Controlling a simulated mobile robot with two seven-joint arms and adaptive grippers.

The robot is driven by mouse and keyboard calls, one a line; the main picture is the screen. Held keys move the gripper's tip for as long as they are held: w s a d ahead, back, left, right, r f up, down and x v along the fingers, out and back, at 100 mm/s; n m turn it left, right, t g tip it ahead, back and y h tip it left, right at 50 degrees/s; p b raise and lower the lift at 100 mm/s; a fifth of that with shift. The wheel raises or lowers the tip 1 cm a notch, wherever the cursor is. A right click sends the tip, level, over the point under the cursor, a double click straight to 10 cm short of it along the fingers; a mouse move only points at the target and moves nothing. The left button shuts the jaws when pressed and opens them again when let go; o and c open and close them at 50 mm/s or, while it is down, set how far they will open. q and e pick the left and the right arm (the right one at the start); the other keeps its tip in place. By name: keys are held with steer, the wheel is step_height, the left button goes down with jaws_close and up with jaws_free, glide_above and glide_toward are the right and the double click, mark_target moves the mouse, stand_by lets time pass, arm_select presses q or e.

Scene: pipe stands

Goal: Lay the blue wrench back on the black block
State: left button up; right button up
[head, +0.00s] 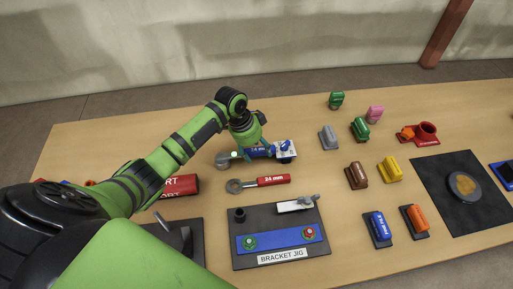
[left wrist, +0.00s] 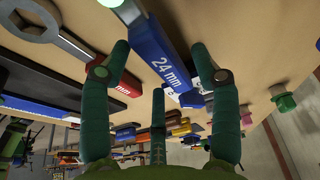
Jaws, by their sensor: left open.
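The blue wrench (head: 264,153) lies at the middle of the table, its grey head to the left and its handle to the right. Its handle, marked 24 mm, shows in the left wrist view (left wrist: 158,52). My left gripper (head: 250,147) is open over the handle, its fingers spread on either side of it in the left wrist view (left wrist: 155,62). A small white and blue piece (head: 286,149) with a dark underside is at the handle's right end. I cannot clearly pick out the black block there. My right gripper is not in view.
A red wrench (head: 262,183) lies just in front. The bracket jig (head: 313,252) stands nearer, and a red box (head: 181,186) lies left. Several coloured parts, such as a grey one (head: 328,138), stand to the right. A black mat (head: 435,190) is far right.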

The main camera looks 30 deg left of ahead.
arm_select(q)
steer(key=shift+p+v, duration=1.55)
steer(key=shift+a+r, duration=0.1)
steer(key=shift+r, duration=0.15)
steer(key=shift+s+a+r, duration=0.15)
steer(key=shift+s+r, duration=0.05)
steer(key=shift+r, duration=0.4)
steer(key=shift+r, duration=0.1)
steer(key=v, duration=1.2)
